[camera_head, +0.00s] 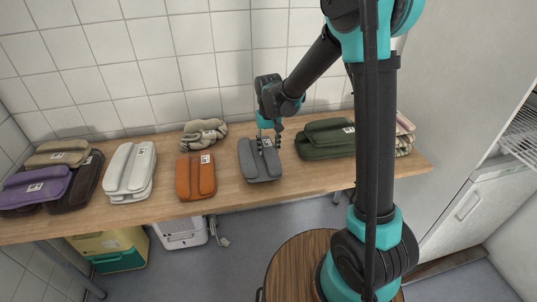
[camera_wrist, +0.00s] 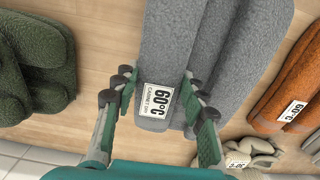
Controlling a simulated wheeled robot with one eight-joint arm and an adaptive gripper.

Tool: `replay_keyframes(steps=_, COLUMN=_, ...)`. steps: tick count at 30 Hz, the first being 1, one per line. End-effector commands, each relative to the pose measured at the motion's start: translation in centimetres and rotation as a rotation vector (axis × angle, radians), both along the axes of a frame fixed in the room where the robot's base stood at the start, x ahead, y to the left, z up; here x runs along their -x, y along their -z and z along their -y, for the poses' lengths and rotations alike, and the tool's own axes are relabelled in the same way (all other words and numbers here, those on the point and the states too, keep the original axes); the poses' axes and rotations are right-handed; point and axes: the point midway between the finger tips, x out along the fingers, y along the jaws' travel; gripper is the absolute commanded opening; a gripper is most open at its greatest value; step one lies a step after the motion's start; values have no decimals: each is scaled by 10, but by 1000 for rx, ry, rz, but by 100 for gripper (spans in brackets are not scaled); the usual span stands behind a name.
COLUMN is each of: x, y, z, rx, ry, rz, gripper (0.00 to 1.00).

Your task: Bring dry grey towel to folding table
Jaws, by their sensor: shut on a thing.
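The folded grey towel (camera_head: 258,166) lies on the long wooden table (camera_head: 226,193) against the tiled wall, right of the orange towel. My gripper (camera_head: 268,140) is over its back part, coming from above. In the wrist view my gripper (camera_wrist: 158,88) has one finger on each side of a fold of the grey towel (camera_wrist: 225,45) and is shut on it. A white label reading 60°C shows between the fingers; its smaller print is hard to read. The towel appears to rest on the table, not lifted.
An orange towel (camera_head: 195,178) and white towels (camera_head: 130,171) lie left, a dark green towel (camera_head: 326,139) close right. A beige rolled towel (camera_head: 204,133) lies behind. Purple and brown towels are far left. A round wooden table (camera_head: 291,263) stands in front; a white cabinet is right.

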Motion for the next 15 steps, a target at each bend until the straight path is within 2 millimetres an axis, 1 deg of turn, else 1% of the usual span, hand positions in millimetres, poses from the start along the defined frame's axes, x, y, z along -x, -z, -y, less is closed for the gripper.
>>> replay_keyframes(steps=6, x=0, y=27, z=0, rx=0, ry=0, rz=0, gripper=0)
replay_keyframes(steps=8, x=0, y=33, z=0, rx=0, ry=0, rz=0, gripper=0)
replay_keyframes(steps=15, x=0, y=35, z=0, rx=0, ry=0, rz=0, gripper=0)
